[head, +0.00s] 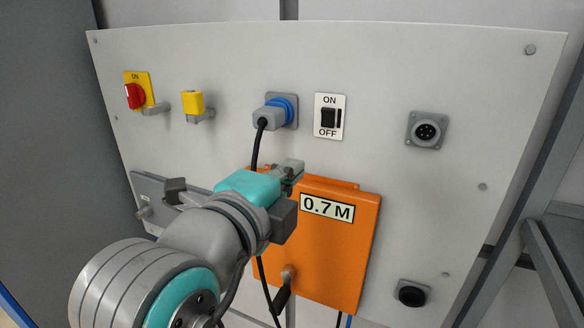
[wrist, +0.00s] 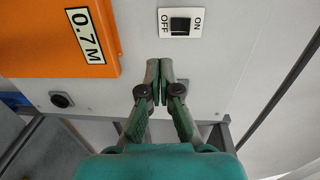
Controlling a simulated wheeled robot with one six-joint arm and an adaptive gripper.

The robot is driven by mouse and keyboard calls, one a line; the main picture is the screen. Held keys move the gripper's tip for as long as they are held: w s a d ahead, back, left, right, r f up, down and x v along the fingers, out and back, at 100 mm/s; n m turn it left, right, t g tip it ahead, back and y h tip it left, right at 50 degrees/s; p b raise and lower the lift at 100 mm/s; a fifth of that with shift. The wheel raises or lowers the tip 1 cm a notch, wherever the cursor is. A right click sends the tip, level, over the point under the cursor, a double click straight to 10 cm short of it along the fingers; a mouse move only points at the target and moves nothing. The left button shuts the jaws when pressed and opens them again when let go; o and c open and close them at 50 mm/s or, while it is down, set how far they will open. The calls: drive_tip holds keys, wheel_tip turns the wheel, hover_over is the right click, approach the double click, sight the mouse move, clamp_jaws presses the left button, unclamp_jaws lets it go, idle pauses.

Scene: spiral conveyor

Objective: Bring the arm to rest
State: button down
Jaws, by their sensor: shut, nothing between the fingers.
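My gripper (head: 291,172) is in front of the grey panel (head: 390,75), at the upper left of the orange box (head: 340,245) marked 0.7 M. In the wrist view my gripper (wrist: 160,64) has its fingers together with nothing between them. There the ON/OFF switch (wrist: 180,23) lies just beyond the fingertips, and the orange box (wrist: 40,45) is to the left. In the head view the switch (head: 329,117) is above and right of the gripper. My arm reaches in from the lower left and hides part of the panel and box.
A red rotary switch (head: 134,96), a yellow part (head: 193,103) and a blue-and-grey plug (head: 272,113) with a hanging black cable (head: 256,150) are on the panel. A round socket (head: 427,131) is at the right. A crank handle (head: 281,298) sticks out low on the orange box.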

drive_tip(key=w+d+f+n+t+y, duration=0.1)
drive_tip(key=w+d+f+n, duration=0.15)
drive_tip(key=f+n, duration=0.55)
drive_tip(key=s+d+f+n+y, duration=0.2)
drive_tip(key=d+f+n, duration=0.15)
drive_tip(key=f, duration=0.55)
drive_tip(key=s+d+f+n+y, duration=0.2)
drive_tip(key=f+n, duration=0.2)
drive_tip(key=f, duration=0.5)
drive_tip(key=s+d+f+n+y, duration=0.2)
drive_tip(key=f+n, duration=0.1)
drive_tip(key=f, duration=0.6)
drive_tip(key=s+d+f+n+g+y, duration=0.1)
drive_tip(key=s+d+f+n, duration=0.15)
drive_tip(key=s+f, duration=0.4)
drive_tip(key=s+d+f+n, duration=0.1)
drive_tip(key=s+d+f, duration=0.25)
drive_tip(key=s, duration=0.55)
drive_tip(key=s+d+r, duration=0.1)
drive_tip(key=s+d, duration=0.1)
drive_tip(key=s, duration=0.6)
drive_tip(key=s+d+r+g+h, duration=0.1)
drive_tip(key=s+d, duration=0.1)
drive_tip(key=s, duration=0.7)
drive_tip(key=shift+s+n, duration=0.15)
drive_tip(key=shift+n, duration=0.15)
drive_tip(key=shift+r, duration=0.1)
